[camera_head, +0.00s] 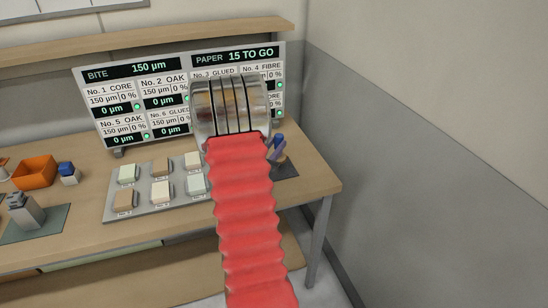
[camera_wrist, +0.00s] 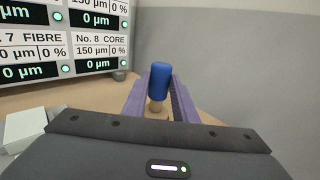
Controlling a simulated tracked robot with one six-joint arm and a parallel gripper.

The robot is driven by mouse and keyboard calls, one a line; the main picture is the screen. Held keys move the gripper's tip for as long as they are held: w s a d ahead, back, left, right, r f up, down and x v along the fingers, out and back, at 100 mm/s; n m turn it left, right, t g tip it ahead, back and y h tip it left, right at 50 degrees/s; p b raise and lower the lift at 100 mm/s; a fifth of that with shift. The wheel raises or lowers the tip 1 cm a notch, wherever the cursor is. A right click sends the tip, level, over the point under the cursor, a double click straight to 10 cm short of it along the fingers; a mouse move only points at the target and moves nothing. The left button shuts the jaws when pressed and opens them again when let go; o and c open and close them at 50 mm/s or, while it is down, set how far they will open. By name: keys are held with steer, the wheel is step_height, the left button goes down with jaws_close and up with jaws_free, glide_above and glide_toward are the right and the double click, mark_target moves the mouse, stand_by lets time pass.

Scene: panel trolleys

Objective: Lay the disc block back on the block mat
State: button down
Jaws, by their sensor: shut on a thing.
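The disc block, as I take it, has a blue rounded top (camera_wrist: 160,78) and a tan lower part. It stands upright between the two purple fingers of my gripper (camera_wrist: 160,96) in the wrist view, and the gripper is shut on it. In the head view my gripper (camera_head: 277,148) is at the right end of the bench, mostly hidden behind my red-sleeved arm. A dark mat (camera_head: 287,170), likely the block mat, lies just below it there, partly covered. I cannot tell whether the block touches the mat.
A grey tray (camera_head: 143,208) with several pale and tan blocks lies left of my arm. The display board (camera_head: 118,70) stands behind it. An orange bin (camera_head: 34,172), a blue-topped block (camera_head: 68,172) and a grey device (camera_head: 25,211) are farther left. A wall closes the right side.

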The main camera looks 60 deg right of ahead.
steer(key=shift+f, duration=2.05)
steer(key=c, duration=1.4)
jaws_free()
steer(key=shift+f, duration=0.15)
steer(key=shift+c, duration=0.2)
steer(key=a, duration=1.2)
